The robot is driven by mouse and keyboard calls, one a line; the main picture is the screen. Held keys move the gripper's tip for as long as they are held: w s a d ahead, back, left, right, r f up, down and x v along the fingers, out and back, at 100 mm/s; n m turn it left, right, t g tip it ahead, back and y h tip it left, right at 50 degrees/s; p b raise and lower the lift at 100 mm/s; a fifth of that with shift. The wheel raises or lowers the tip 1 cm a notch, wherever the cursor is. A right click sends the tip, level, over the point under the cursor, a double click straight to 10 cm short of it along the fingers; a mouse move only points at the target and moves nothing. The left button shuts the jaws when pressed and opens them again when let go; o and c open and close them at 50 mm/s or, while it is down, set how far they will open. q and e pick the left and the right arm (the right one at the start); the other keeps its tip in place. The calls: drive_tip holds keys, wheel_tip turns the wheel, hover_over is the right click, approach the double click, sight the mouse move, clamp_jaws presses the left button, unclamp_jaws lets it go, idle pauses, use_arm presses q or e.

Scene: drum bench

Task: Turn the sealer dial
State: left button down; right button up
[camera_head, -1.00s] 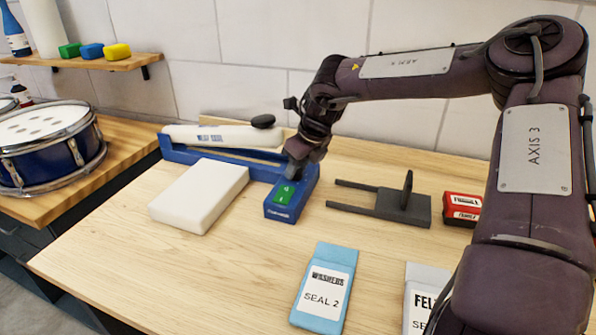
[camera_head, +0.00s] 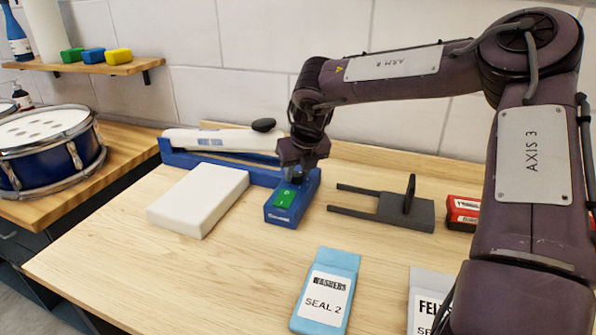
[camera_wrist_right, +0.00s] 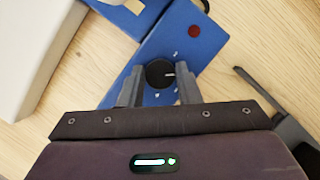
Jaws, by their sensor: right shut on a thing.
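The blue sealer (camera_head: 272,216) stands at the back of the bench, with a white arm and a black knob on its left part. In the right wrist view, the round black dial (camera_wrist_right: 160,74) with a white pointer mark sits on the blue housing (camera_wrist_right: 205,45), near a dark red spot. My right gripper (camera_wrist_right: 159,88) has one finger on each side of the dial and is shut on it. In the head view, my right gripper (camera_head: 300,170) hides the dial. My left gripper is not in view.
A white block (camera_head: 200,197) lies left of the sealer's near end. A dark forked fixture (camera_head: 405,211) and red boxes (camera_head: 463,212) are to the right.

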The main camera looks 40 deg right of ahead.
drive_tip(key=o, duration=1)
drive_tip(key=shift+c, duration=0.2)
drive_tip(key=shift+r, duration=0.1)
drive_tip(key=v, duration=0.7)
drive_tip(key=shift+s+r, duration=0.2)
drive_tip(key=shift+r, duration=0.1)
